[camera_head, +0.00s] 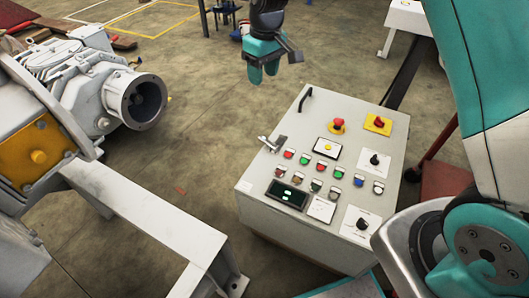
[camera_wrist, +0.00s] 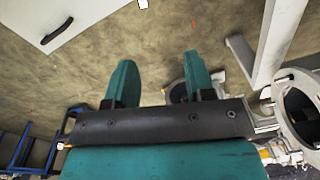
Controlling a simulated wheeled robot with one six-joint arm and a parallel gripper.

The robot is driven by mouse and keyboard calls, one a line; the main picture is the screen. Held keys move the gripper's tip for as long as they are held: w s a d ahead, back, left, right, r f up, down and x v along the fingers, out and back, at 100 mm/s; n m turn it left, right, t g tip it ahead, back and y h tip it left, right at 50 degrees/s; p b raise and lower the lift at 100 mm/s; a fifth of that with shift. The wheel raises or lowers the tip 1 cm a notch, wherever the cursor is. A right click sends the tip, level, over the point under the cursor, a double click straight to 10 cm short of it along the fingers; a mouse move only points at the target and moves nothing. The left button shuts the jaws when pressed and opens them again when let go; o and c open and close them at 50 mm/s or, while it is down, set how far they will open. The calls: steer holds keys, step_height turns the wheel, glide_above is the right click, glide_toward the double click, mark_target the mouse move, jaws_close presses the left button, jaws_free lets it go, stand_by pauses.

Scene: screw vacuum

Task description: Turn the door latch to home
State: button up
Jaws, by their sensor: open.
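The door latch (camera_head: 272,143) is a grey metal lever at the left side of the white control box's sloped top. It lies at a slant in the head view. My gripper (camera_head: 264,74) is open and empty, with its teal fingers pointing down, up and to the left of the box and clear of the latch. In the wrist view my gripper (camera_wrist: 158,75) shows two spread teal fingers with bare floor between them. A small pale piece at the top edge of the wrist view may be part of the latch; I cannot tell.
The control box (camera_head: 255,212) carries several buttons, knobs and a black handle (camera_head: 306,97), which also shows in the wrist view (camera_wrist: 57,31). Grey machinery (camera_head: 80,90) and a white frame (camera_head: 150,215) stand at the left. Open floor lies between.

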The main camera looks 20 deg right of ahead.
steer(key=b, duration=0.3)
glide_above(264, 138)
step_height(264, 138, down, 10)
steer(key=f, duration=0.1)
steer(key=shift+h, duration=0.3)
step_height(264, 138, down, 16)
steer(key=b, duration=0.3)
steer(key=shift+s+f, duration=0.1)
jaws_close()
